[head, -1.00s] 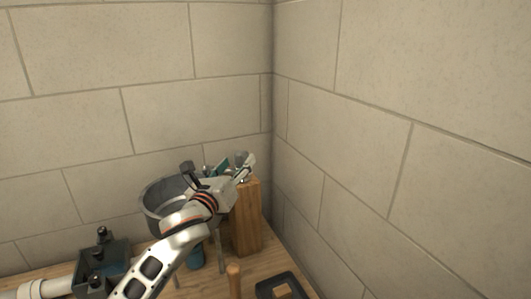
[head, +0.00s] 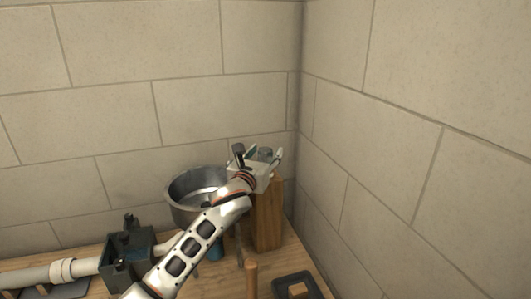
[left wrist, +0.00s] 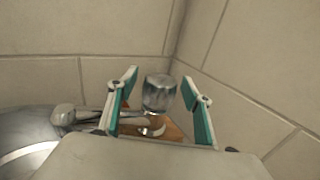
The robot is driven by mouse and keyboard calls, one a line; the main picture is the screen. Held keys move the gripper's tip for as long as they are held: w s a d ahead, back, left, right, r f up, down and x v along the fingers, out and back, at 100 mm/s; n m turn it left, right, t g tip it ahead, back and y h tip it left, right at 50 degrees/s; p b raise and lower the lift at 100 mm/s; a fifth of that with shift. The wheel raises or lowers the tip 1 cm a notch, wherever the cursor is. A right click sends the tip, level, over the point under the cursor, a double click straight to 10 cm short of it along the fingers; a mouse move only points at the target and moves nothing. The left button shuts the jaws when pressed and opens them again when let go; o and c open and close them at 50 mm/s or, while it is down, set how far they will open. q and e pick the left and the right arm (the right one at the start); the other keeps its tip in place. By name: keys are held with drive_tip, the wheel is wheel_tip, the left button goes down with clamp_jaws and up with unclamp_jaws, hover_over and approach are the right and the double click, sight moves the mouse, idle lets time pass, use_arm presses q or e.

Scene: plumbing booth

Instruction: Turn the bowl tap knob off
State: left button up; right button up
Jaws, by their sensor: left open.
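The tap knob (left wrist: 160,93) is a shiny metal cylinder in the left wrist view. It appears between the two open teal-lined fingers of my left gripper (left wrist: 159,101), with a gap on each side. The metal tap spout (left wrist: 66,114) reaches left over the bowl (left wrist: 22,135). In the head view the metal bowl (head: 184,182) sits left of my left gripper (head: 266,156), which is above the wooden post (head: 268,218). The knob is hard to make out there among the fingers. My right gripper is not in view.
The post stands close to the wall corner. A dark box with black knobs (head: 118,268) and a white pipe (head: 35,276) are on the wooden bench at left. A wooden handle (head: 251,280) and a dark tray (head: 297,281) lie in front.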

use_arm(q)
drive_tip(key=shift+w, duration=0.1)
drive_tip(key=c, duration=1.2)
drive_tip(key=shift+o, duration=0.2)
drive_tip(key=shift+r, duration=0.1)
drive_tip(key=shift+r+m+h, duration=0.1)
drive_tip(key=shift+m+h, duration=0.3)
drive_tip(key=shift+m+g+h, duration=0.5)
drive_tip(key=shift+h, duration=0.2)
drive_tip(key=shift+d+m+g+h, duration=0.1)
drive_tip(key=shift+m+g+h, duration=1.15)
drive_tip(key=shift+h, duration=0.65)
